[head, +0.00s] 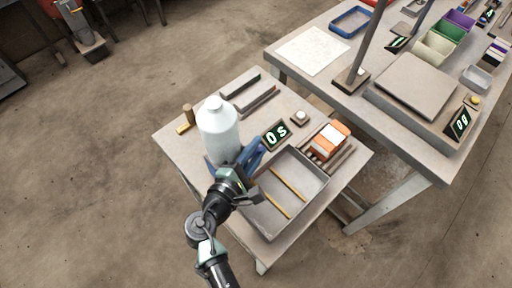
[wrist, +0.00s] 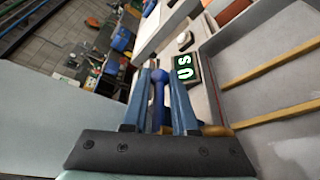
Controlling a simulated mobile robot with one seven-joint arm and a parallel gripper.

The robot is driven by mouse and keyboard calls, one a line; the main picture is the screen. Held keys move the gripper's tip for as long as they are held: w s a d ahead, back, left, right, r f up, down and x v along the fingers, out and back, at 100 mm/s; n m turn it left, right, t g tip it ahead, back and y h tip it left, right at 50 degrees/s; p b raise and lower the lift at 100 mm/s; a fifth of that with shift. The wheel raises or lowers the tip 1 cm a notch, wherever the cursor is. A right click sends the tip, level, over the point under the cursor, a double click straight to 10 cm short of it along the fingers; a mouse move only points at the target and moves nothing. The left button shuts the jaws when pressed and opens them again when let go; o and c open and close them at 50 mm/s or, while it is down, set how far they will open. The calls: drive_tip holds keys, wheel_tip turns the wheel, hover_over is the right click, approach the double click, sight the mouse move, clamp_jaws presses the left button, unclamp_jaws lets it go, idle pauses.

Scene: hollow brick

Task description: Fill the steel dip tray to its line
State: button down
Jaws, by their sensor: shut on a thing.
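The steel dip tray (head: 311,168) lies on the small table, right of my gripper, with two yellow bars (head: 278,196) across it. Its grey inside also shows at the right of the wrist view (wrist: 285,50). A white bottle-shaped container (head: 217,132) stands upright behind and left of my gripper. My gripper (head: 252,158) is low beside the container. In the wrist view its blue fingers (wrist: 160,88) are shut on a slim blue handle (wrist: 158,102). A brass-coloured piece (wrist: 216,131) shows beside the fingers; its full shape is hidden.
A display (head: 275,135) reading "0s" and a small button box (head: 299,118) stand behind the tray. Orange-and-white blocks (head: 328,140) sit at the right edge. Dark bars (head: 258,101) lie at the back. A larger workbench (head: 405,130) stands close at the right.

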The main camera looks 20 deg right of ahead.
drive_tip(key=shift+s+r+m+g+h+b, duration=0.1)
drive_tip(key=shift+s+m+g+h+b, duration=0.25)
drive_tip(key=shift+m+g+h, duration=0.4)
drive_tip(key=shift+w+y, duration=0.1)
drive_tip(key=shift+y, duration=0.15)
drive_tip(key=c, duration=0.9)
unclamp_jaws()
drive_tip(key=v, duration=1.3)
drive_tip(key=shift+b, duration=0.4)
